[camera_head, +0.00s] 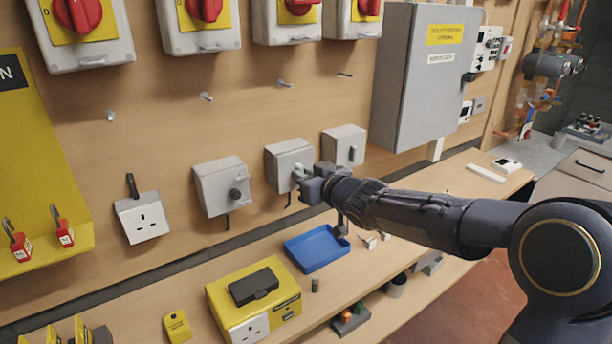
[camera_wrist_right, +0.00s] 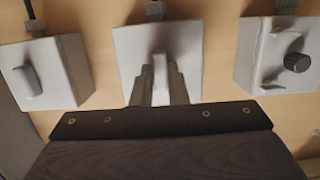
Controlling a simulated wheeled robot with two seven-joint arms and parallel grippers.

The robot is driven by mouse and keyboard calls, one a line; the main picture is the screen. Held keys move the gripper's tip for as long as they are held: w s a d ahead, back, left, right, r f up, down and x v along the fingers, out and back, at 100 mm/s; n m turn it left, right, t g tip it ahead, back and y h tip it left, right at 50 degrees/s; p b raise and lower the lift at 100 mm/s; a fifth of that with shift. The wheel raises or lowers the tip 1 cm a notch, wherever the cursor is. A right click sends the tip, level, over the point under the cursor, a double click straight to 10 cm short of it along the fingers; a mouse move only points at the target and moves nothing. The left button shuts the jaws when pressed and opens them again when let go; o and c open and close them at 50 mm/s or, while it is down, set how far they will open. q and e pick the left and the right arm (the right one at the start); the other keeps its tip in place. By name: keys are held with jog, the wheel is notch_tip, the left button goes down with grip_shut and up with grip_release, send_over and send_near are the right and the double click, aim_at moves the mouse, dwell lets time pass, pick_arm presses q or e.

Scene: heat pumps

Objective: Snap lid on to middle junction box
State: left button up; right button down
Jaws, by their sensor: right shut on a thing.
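The middle junction box (camera_head: 285,155) is a light grey box on the wooden wall, between two similar boxes. In the right wrist view its lid (camera_wrist_right: 185,42) covers the front of the box, with a raised grey handle (camera_wrist_right: 160,66) at its centre. My right gripper (camera_head: 301,174) is at the front of this box. In the right wrist view the fingers of my right gripper (camera_wrist_right: 160,84) are closed around the handle. I cannot tell whether the lid is fully seated. My left gripper is not in view.
The left box (camera_head: 215,184) has a dark round knob, and the right box (camera_head: 341,142) has a grey handle. A blue tray (camera_head: 316,248) and a yellow box (camera_head: 232,295) stand on the bench below. A large grey cabinet (camera_head: 420,75) hangs above my right forearm.

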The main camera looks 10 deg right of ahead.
jog(key=shift+w+r, duration=0.1)
jog(key=shift+w, duration=0.1)
dwell(0.7)
jog(key=c, duration=1.5)
grip_release()
jog(key=shift+w+a, duration=0.1)
jog(key=shift+s+f+p+v, duration=0.1)
jog(key=shift+f+p+v, duration=0.35)
jog(key=shift+v, duration=1.85)
jog(key=shift+s+f+p+v, duration=0.1)
jog(key=shift+f+p+v, duration=0.3)
jog(key=shift+v, duration=1.9)
jog(key=shift+s+f+p+v, duration=0.1)
jog(key=shift+f+p+v, duration=0.35)
jog(key=shift+v, duration=1.85)
